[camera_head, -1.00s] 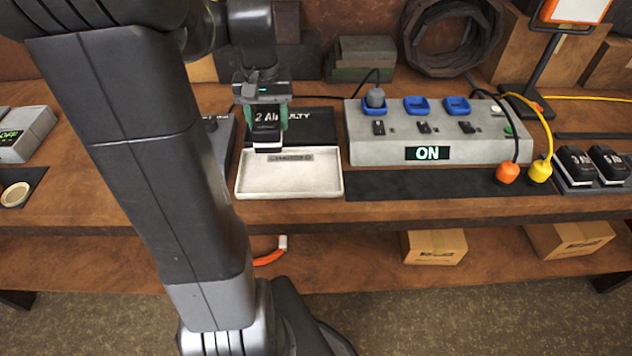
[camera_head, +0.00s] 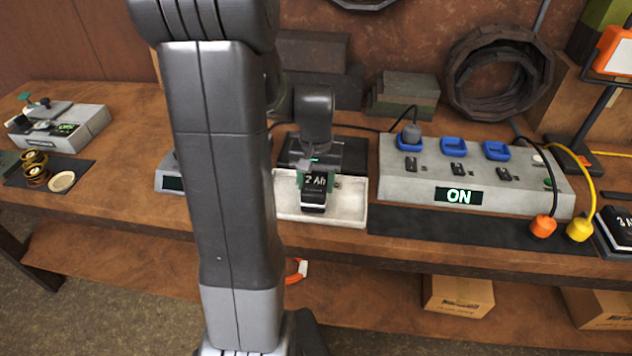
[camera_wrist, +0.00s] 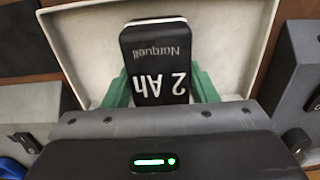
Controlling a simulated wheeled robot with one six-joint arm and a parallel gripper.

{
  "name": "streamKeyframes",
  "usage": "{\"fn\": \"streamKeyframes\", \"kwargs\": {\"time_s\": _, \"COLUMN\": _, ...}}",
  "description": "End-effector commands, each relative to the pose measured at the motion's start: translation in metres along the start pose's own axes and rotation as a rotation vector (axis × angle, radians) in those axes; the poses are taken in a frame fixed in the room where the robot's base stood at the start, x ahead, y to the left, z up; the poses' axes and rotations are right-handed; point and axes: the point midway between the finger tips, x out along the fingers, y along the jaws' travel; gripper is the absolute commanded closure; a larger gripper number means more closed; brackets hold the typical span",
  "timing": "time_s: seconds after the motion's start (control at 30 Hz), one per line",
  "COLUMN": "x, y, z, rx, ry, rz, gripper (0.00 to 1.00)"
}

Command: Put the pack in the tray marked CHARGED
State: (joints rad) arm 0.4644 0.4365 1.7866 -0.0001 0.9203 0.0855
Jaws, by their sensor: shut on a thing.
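The pack (camera_head: 316,192) is a black battery with a light edge, marked "2 Ah". It also shows in the wrist view (camera_wrist: 155,60), between green finger pads. My gripper (camera_head: 318,180) is shut on it and holds it within the outline of the pale shallow tray (camera_head: 350,208). The tray also shows behind the pack in the wrist view (camera_wrist: 85,50). Whether the pack touches the tray floor I cannot tell. The tray's marking is hidden behind the pack and gripper now; an earlier frame shows a dark label there, seemingly CHARGED.
A black tray (camera_head: 360,146) lies behind the pale one. A grey power box (camera_head: 400,186) reading ON, with blue sockets, stands to the right. Orange (camera_head: 543,226) and yellow (camera_head: 580,229) plugs hang at its front. A grey device (camera_head: 170,178) is partly hidden by my arm at left.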

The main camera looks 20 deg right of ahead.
Motion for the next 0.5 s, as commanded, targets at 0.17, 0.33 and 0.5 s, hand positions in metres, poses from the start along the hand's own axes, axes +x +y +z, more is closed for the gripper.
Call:
{"fn": "streamKeyframes", "kwargs": {"time_s": 0.17, "x": 0.0018, "y": 0.0000, "z": -0.0007, "rx": 0.000, "ry": 0.003, "rz": 0.000, "gripper": 0.90}}
{"fn": "streamKeyframes", "kwargs": {"time_s": 0.33, "x": 0.0039, "y": 0.0000, "z": -0.0006, "rx": 0.000, "ry": 0.003, "rz": 0.000, "gripper": 0.90}}
{"fn": "streamKeyframes", "kwargs": {"time_s": 0.5, "x": 0.0048, "y": 0.0000, "z": -0.0003, "rx": 0.000, "ry": 0.002, "rz": 0.000, "gripper": 0.26}}
